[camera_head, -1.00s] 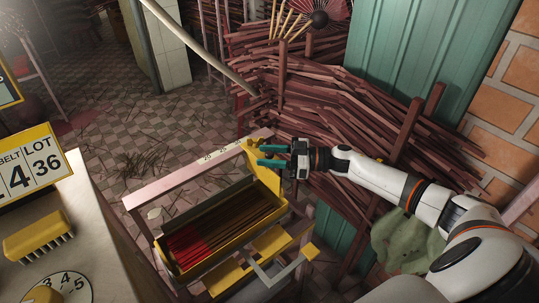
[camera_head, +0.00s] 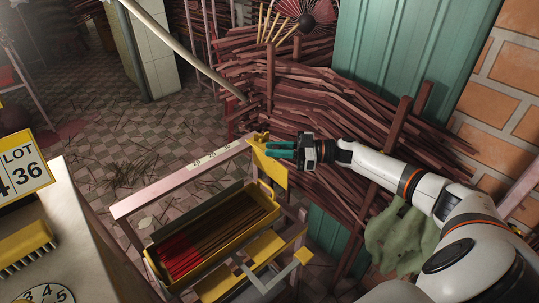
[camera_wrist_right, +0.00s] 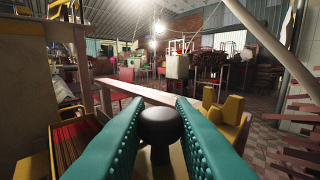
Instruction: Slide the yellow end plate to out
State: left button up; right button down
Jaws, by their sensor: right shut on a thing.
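The yellow end plate (camera_head: 271,170) hangs at the right end of the pale rail (camera_head: 180,178), past the right end of the yellow trough. My right gripper (camera_head: 272,149) reaches it from the right, with its teal fingers at the plate's upper part. In the right wrist view, the teal fingers (camera_wrist_right: 166,128) are closed around a dark round knob (camera_wrist_right: 165,122). The fingers hide part of the plate and the knob in the head view. My left gripper is not in view.
The yellow trough (camera_head: 272,217) holds red and brown sticks below the rail. A yellow block with a grey handle (camera_head: 258,280) sits in front of it. Bundled reddish sticks (camera_head: 330,110) lie behind my right arm. A machine with dials (camera_head: 70,225) stands at left.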

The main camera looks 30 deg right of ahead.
jog(key=c, duration=1.3)
grip_release()
jog(key=shift+a, duration=0.2)
jog(key=shift+s+d, duration=0.1)
jog(key=b+v, duration=0.1)
jog(key=v, duration=1)
jog(key=shift+s+d, duration=0.25)
jog(key=shift+d, duration=0.05)
